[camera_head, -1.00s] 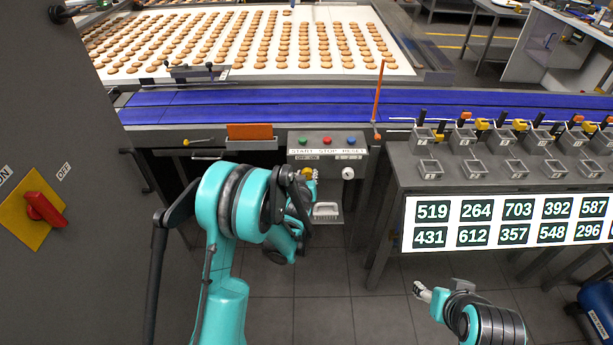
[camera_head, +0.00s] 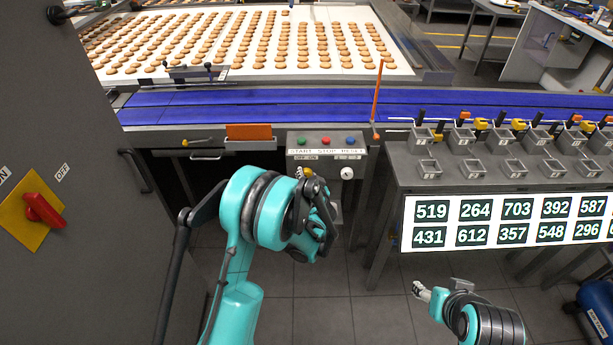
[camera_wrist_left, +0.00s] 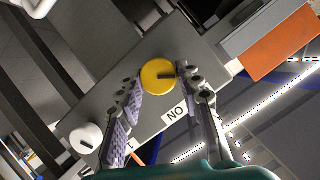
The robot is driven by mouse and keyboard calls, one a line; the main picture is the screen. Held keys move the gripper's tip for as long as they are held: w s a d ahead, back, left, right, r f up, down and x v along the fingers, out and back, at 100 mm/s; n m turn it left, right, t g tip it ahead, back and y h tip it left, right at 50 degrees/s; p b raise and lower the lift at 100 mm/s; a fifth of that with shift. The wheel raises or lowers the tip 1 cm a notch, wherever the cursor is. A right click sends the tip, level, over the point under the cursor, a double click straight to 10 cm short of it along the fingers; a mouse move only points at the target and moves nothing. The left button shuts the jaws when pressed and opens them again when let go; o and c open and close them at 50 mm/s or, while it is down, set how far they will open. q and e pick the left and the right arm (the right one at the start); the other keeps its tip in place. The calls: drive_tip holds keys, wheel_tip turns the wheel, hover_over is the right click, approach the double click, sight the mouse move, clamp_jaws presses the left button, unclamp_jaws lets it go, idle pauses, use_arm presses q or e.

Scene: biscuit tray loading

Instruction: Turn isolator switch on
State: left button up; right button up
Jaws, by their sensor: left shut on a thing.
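The grey control box (camera_head: 325,160) stands below the blue conveyor. Its yellow round knob (camera_head: 299,172), beside an OFF/ON label, is partly behind my left arm. In the left wrist view the yellow knob (camera_wrist_left: 159,76) sits between the fingers of my left gripper (camera_wrist_left: 158,88), shut on it. A dark slot marks the knob, and the ON label (camera_wrist_left: 176,114) reads upside down. A red rotary handle (camera_head: 43,209) on a yellow plate (camera_head: 22,232) stands between ON and OFF on the left cabinet. My right gripper (camera_head: 422,291) is low at right, too small to tell its opening.
Green, red and blue buttons (camera_head: 325,140) top the control box; a white knob (camera_head: 347,173) is at its right. The bench with bins (camera_head: 470,170) and a number board (camera_head: 510,222) stands right. Biscuits lie on the white tray (camera_head: 350,15) behind.

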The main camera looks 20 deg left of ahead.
use_arm(q)
drive_tip(key=m+y, duration=0.1)
drive_tip(key=m, duration=0.1)
drive_tip(key=m+y, duration=0.1)
drive_tip(key=m, duration=0.1)
drive_tip(key=shift+d+f+y, duration=0.15)
drive_tip(key=shift+d+y, duration=0.05)
drive_tip(key=shift+y, duration=0.1)
drive_tip(key=m+y, duration=0.1)
drive_tip(key=m, duration=0.2)
drive_tip(key=shift+f+m+t+y, duration=0.15)
drive_tip(key=shift+m+t+y, duration=0.15)
drive_tip(key=shift+y, duration=0.1)
idle(0.4)
drive_tip(key=o, duration=1.2)
drive_tip(key=shift+w, duration=0.1)
drive_tip(key=shift+c, duration=0.2)
drive_tip(key=shift+d, duration=0.1)
drive_tip(key=v, duration=1.2)
